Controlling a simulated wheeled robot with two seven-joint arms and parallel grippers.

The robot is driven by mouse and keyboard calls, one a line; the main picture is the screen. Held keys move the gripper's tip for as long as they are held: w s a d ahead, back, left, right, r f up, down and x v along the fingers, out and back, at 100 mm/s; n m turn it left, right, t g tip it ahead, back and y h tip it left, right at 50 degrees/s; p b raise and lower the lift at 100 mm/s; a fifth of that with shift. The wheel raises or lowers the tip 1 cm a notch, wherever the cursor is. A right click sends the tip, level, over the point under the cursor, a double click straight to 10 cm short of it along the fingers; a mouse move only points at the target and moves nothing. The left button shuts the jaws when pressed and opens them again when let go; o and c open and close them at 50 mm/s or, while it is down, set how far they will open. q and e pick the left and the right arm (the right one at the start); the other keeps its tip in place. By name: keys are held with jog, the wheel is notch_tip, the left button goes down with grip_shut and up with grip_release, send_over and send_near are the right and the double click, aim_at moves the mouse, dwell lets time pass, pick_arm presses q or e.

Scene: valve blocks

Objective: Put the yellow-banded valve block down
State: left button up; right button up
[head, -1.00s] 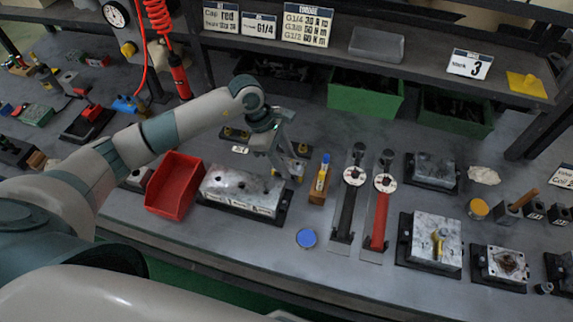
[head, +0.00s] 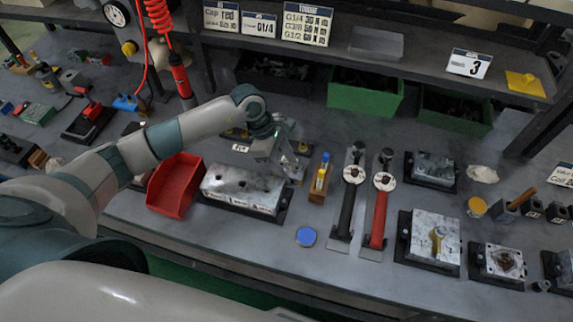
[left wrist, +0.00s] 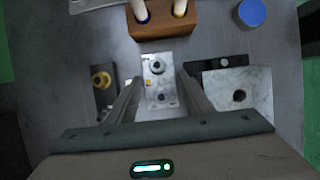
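The yellow-banded valve block (left wrist: 158,70) is a pale metal block with dark round ports and a little yellow at its left side. In the left wrist view it sits between the two fingers of my left gripper (left wrist: 160,78), which lie close against its sides. In the head view my left gripper (head: 291,168) is low over the bench, beside the right end of a long grey block (head: 240,188). The valve block is mostly hidden there by the fingers. I cannot tell if its underside touches the bench. My right gripper is not in view.
A wooden holder (head: 317,194) with upright yellow and blue items stands just right of the gripper. A red bin (head: 174,187) is to the left. A blue disc (head: 306,236) lies in front, with bare bench around it. Two torque wrenches (head: 378,228) lie further right.

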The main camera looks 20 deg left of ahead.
pick_arm(q)
jog(key=shift+r, duration=0.1)
jog(key=shift+r, duration=0.1)
jog(key=shift+a+r, duration=0.15)
jog(key=shift+a, duration=0.05)
jog(key=b+v, duration=0.4)
jog(key=v, duration=0.7)
jog(key=shift+r+b, duration=0.3)
jog(key=shift+o, duration=0.3)
